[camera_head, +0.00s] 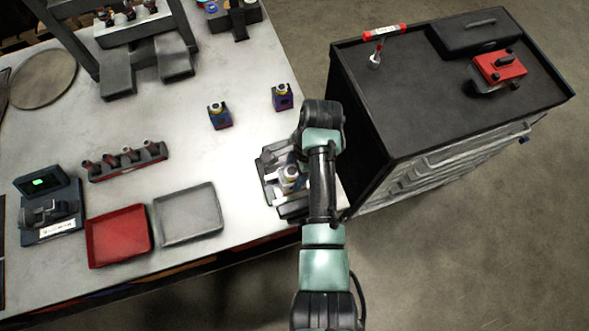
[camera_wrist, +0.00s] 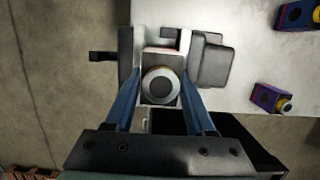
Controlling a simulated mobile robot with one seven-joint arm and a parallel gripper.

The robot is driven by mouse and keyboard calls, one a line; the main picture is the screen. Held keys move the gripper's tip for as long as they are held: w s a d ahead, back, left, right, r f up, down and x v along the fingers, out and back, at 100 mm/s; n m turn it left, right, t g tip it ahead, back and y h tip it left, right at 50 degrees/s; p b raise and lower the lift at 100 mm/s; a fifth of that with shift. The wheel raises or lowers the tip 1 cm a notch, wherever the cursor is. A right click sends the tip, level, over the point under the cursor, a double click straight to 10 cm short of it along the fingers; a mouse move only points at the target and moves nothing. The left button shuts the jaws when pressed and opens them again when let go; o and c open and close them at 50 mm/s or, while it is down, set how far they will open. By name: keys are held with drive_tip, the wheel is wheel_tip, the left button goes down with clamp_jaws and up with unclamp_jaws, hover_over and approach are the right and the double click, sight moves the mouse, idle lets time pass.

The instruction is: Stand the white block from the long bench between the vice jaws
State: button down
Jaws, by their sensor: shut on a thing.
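The block also shows in the head view (camera_head: 290,174), partly hidden by my arm. My gripper is shut on it, one blue finger on each side. The grey vice (camera_head: 272,170) is at the bench's right edge, and its jaws (camera_wrist: 211,65) lie left and right of the block in the wrist view. The block appears to be between the jaws; whether it rests on the vice bed is hidden.
Two dark blocks with yellow-ringed tops, one nearer (camera_head: 219,117) and one farther right (camera_head: 282,98), stand on the long bench (camera_head: 190,150). A red tray (camera_head: 118,237) and a grey tray (camera_head: 188,215) lie to the left. A black tool cabinet (camera_head: 400,110) stands close on the right.

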drive_tip(key=shift+f+b, duration=0.3)
drive_tip(key=shift+f, duration=0.4)
drive_tip(key=shift+f, duration=0.3)
drive_tip(key=shift+f, duration=0.25)
idle(0.6)
drive_tip(key=shift+c, duration=0.8)
unclamp_jaws()
drive_tip(key=shift+o, duration=0.2)
drive_tip(key=shift+o, duration=0.6)
drive_tip(key=shift+a+p+v, duration=0.15)
drive_tip(key=shift+p+v, duration=0.35)
drive_tip(key=shift+v, duration=0.15)
drive_tip(key=shift+a+p+v, duration=0.1)
drive_tip(key=shift+p+v, duration=0.35)
drive_tip(key=shift+v, duration=0.2)
drive_tip(key=shift+s+a+v, duration=0.1)
drive_tip(key=shift+a+v, duration=0.05)
drive_tip(key=shift+v, duration=0.75)
drive_tip(key=shift+s+a+v, duration=0.1)
drive_tip(key=shift+a+v, duration=0.1)
drive_tip(key=shift+v, duration=0.7)
drive_tip(key=shift+s+a+v, duration=0.1)
drive_tip(key=shift+a+v, duration=0.05)
drive_tip(key=shift+v, duration=0.7)
